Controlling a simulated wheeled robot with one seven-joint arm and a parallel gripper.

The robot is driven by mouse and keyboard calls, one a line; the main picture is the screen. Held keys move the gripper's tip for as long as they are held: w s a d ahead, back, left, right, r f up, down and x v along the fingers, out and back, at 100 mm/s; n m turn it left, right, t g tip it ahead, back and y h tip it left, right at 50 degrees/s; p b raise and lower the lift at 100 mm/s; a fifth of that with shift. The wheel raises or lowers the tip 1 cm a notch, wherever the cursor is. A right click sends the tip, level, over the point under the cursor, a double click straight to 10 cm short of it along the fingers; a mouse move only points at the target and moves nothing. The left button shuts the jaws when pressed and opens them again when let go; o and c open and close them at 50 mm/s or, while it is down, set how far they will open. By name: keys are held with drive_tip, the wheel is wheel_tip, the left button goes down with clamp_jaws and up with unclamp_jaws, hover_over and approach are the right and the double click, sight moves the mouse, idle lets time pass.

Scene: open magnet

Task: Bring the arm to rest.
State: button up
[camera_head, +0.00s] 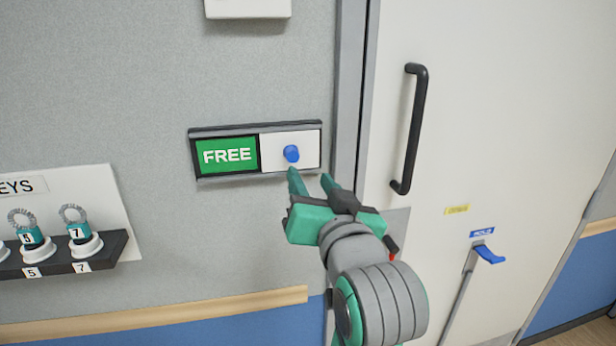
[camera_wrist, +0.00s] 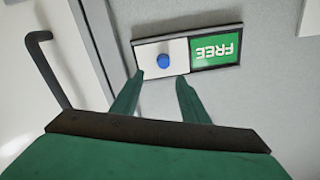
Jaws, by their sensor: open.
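My gripper (camera_head: 311,182) is open and empty, its two green fingers apart. It is raised in front of the wall, just below a sliding sign that reads FREE on green (camera_head: 228,156). The sign has a white panel with a blue knob (camera_head: 291,153) at its right. In the wrist view my gripper (camera_wrist: 160,95) points toward the sign, and the blue knob (camera_wrist: 163,61) shows beyond the fingertips, near the left one. No contact between finger and knob is visible, though the exact gap is hard to tell.
A white door with a black handle (camera_head: 412,130) is right of the sign. A blue hook-like lever (camera_head: 488,254) marked HOLD sits lower on it. A key rack (camera_head: 75,252) with numbered keys is at the left. A wooden rail (camera_head: 180,312) runs along the wall below.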

drive_tip(key=shift+a, duration=0.2)
wheel_tip(320, 180, down, 18)
drive_tip(key=w+m+h, duration=0.1)
drive_tip(key=w+m, duration=0.1)
drive_tip(key=s+d+f+h, duration=0.1)
drive_tip(key=s+f, duration=0.3)
drive_tip(key=f, duration=0.5)
drive_tip(key=s+d+f+h, duration=0.1)
drive_tip(key=s+f, duration=0.2)
drive_tip(key=f, duration=0.6)
drive_tip(key=s+f+g+h, duration=0.1)
drive_tip(key=s+f+h, duration=0.1)
drive_tip(key=s+f, duration=1.1)
drive_tip(key=s+a+n+g, duration=0.1)
drive_tip(key=s+n, duration=0.1)
drive_tip(key=s, duration=1.8)
drive_tip(key=shift+s+a+n, duration=0.2)
drive_tip(key=shift+s+n, duration=0.1)
